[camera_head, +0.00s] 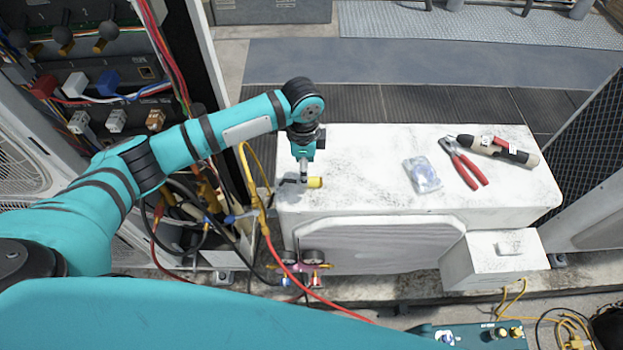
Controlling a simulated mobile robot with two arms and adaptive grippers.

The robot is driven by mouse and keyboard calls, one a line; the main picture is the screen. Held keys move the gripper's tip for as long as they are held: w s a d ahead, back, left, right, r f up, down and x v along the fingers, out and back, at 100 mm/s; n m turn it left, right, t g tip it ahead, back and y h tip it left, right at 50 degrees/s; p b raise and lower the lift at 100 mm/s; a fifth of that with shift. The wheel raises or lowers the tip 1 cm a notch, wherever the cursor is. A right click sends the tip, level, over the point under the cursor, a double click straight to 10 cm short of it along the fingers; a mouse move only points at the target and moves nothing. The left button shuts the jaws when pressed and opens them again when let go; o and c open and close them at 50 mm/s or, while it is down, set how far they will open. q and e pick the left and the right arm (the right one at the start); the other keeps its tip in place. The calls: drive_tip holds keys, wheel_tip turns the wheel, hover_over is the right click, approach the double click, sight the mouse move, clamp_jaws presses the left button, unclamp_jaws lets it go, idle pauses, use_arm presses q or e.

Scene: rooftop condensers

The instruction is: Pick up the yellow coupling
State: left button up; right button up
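The small yellow coupling (316,182) lies on the worn white top of the condenser unit (370,185), near its left end. My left gripper (302,180) points down from the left arm at the coupling's left side. Its fingertips are at or very near the coupling; they are too small to tell whether they are open, shut or touching it. My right gripper is not in view.
Red-handled pliers (464,165), a beige and black cylindrical tool (497,150) and a clear bag with blue contents (422,175) lie on the unit's right half. Hoses and a gauge manifold (313,262) hang at its front left. An open electrical cabinet (90,75) stands left.

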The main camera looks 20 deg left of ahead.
sight(310, 182)
use_arm(q)
drive_tip(key=shift+w+a+f+p, duration=0.1)
drive_tip(key=shift+f+p, duration=0.2)
drive_tip(key=shift+f, duration=1.2)
drive_tip(key=shift+w+a+f+p, duration=0.1)
drive_tip(key=shift+f+p, duration=0.2)
drive_tip(key=shift+f, duration=1.2)
clamp_jaws()
